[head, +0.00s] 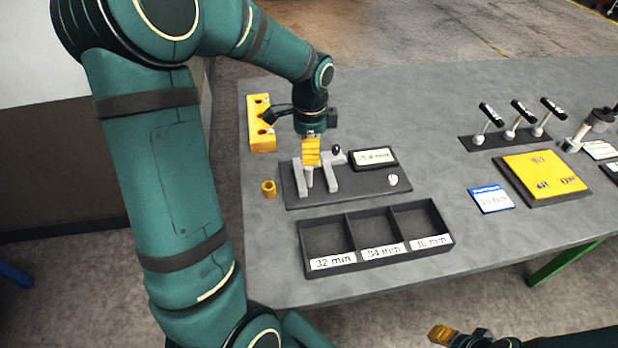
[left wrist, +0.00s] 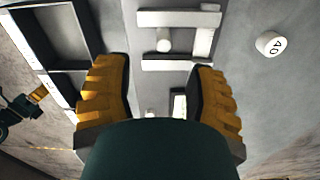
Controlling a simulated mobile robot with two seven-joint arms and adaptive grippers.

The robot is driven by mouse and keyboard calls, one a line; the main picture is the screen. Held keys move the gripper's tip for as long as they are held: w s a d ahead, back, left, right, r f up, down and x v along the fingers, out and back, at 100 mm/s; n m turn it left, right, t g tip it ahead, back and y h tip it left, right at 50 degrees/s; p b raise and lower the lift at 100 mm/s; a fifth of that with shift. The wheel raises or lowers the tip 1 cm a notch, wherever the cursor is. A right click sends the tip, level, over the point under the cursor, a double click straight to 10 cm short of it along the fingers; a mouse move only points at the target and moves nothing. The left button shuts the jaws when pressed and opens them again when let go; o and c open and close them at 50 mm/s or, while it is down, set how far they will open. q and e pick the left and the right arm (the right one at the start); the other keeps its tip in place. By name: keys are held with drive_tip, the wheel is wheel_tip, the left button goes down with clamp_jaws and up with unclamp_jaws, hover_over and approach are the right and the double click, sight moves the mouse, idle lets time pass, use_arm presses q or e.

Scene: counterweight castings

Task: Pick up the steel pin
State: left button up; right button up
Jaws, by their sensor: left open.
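I cannot single out the steel pin with certainty. A narrow pale piece (head: 309,178) shows just under my left gripper (head: 311,152), at the grey gauge fixture (head: 332,180). In the left wrist view a small bright piece (left wrist: 180,103) shows between the fingers, partly hidden by the dark gripper body. My left gripper is open; its two yellow fingers stand wide apart in the left wrist view (left wrist: 158,95). In the head view the fingers overlap and hide part of the fixture. My right gripper (head: 440,335) is low at the bottom edge, its opening unclear.
A three-compartment tray (head: 378,268) stands in front of the fixture. A small pale cylinder (head: 393,180) and a display (head: 373,159) are at the fixture's right. A brass ring (head: 268,188) and a yellow holed block (head: 262,142) are left. Levers (head: 514,130) stand further right.

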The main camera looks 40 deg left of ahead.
sight(309, 171)
use_arm(q)
drive_tip(key=f, duration=0.4)
drive_tip(key=f+b, duration=0.1)
drive_tip(key=f, duration=0.3)
drive_tip(key=shift+w+a+f, duration=0.1)
drive_tip(key=shift+a+f, duration=0.1)
drive_tip(key=shift+f, duration=0.15)
clamp_jaws()
